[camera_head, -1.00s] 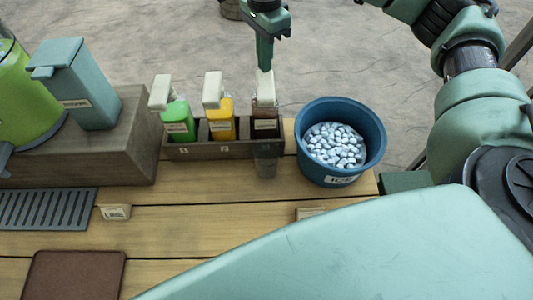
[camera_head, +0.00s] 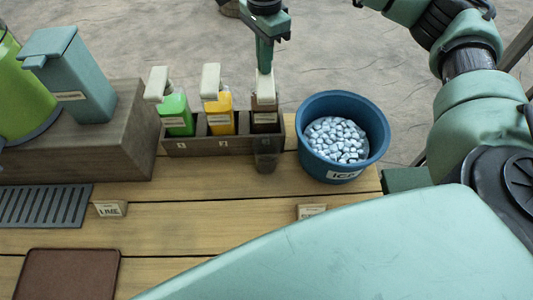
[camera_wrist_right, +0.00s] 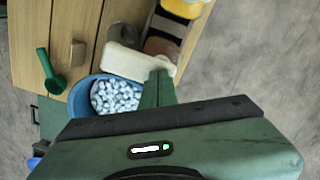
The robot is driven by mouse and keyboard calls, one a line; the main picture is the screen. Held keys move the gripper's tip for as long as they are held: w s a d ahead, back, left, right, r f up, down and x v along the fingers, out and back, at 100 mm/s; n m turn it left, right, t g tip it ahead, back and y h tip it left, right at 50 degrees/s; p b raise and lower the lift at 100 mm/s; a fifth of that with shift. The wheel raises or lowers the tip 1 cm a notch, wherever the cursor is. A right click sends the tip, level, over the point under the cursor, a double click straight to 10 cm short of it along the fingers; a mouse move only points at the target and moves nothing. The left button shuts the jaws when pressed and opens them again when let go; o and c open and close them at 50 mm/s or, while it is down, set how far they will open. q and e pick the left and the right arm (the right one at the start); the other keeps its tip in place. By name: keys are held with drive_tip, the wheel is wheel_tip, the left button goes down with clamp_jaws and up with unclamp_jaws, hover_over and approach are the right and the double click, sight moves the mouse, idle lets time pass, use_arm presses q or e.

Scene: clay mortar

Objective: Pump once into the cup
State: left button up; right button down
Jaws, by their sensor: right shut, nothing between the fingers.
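A brown bottle (camera_head: 265,118) with a cream pump head (camera_head: 264,90) stands in the right slot of a dark rack. A clear cup (camera_head: 267,161) stands in front of it, below the pump's spout. The cup looks dim, and I cannot tell what is in it. My right gripper (camera_head: 265,69) is shut and points down, its tips on top of the cream pump head. In the right wrist view, the closed fingers (camera_wrist_right: 157,86) meet the end of the white pump head (camera_wrist_right: 135,64). My left gripper is not in view.
Green (camera_head: 176,114) and yellow (camera_head: 219,114) pump bottles share the rack (camera_head: 205,146). A blue ice bucket (camera_head: 375,115) stands close on the right. A green scoop (camera_wrist_right: 51,73) shows in the wrist view. A brown mat (camera_head: 68,275) and grey drip grate (camera_head: 40,206) lie at left.

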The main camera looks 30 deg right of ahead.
drive_tip(key=shift+r+p, duration=0.95)
drive_tip(key=shift+r, duration=0.75)
wheel_tip(320, 180, up, 6)
drive_tip(key=p, duration=0.3)
drive_tip(key=shift+p, duration=0.3)
drive_tip(key=shift+f, duration=0.1)
